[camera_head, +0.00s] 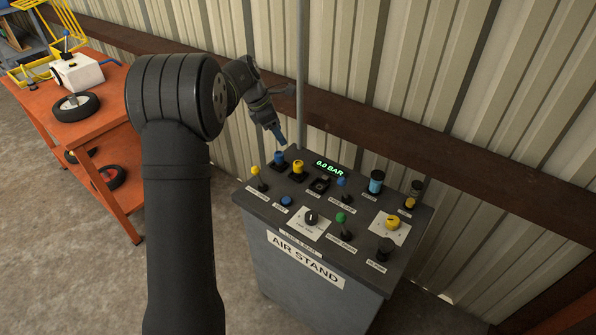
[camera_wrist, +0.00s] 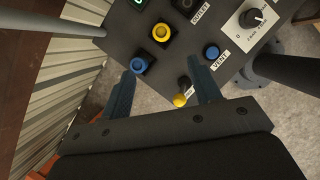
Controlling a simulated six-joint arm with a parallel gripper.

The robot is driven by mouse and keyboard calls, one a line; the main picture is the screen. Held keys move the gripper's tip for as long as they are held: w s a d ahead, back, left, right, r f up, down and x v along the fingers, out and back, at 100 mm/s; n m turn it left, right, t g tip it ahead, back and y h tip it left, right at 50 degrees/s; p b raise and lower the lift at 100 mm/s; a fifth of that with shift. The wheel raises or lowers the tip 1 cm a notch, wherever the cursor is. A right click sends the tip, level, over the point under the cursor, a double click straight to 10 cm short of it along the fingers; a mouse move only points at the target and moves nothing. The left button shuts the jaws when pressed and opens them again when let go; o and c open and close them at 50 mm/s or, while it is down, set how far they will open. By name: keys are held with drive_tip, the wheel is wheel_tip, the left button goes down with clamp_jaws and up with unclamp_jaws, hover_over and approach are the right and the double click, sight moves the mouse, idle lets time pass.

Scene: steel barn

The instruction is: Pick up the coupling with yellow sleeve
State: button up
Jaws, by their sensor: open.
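The coupling with yellow sleeve (camera_head: 298,166) stands upright in a black square holder near the back left of the air stand's sloped top. In the wrist view the yellow-sleeved coupling (camera_wrist: 161,33) lies beyond the fingertips, at the upper middle. A blue-sleeved coupling (camera_head: 279,158) stands in a similar holder just left of it; in the wrist view the blue one (camera_wrist: 139,65) is close to the left fingertip. My gripper (camera_head: 279,135) is above the back left of the panel, apart from the yellow sleeve. In the wrist view my gripper (camera_wrist: 163,79) is open, with nothing between its fingers.
A yellow-knobbed lever (camera_head: 255,171) and a blue button (camera_head: 286,200) are on the panel's left. Blue (camera_head: 341,182) and green (camera_head: 340,217) levers, a black dial (camera_head: 310,217) and a blue-labelled cylinder (camera_head: 376,181) stand farther right. A grey post (camera_head: 300,75) rises behind the stand.

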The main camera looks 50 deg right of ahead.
sight(297, 163)
drive_tip(key=x, duration=1.6)
drive_tip(key=shift+s+a, duration=0.1)
drive_tip(key=shift+a, duration=0.05)
drive_tip(key=c, duration=1.1)
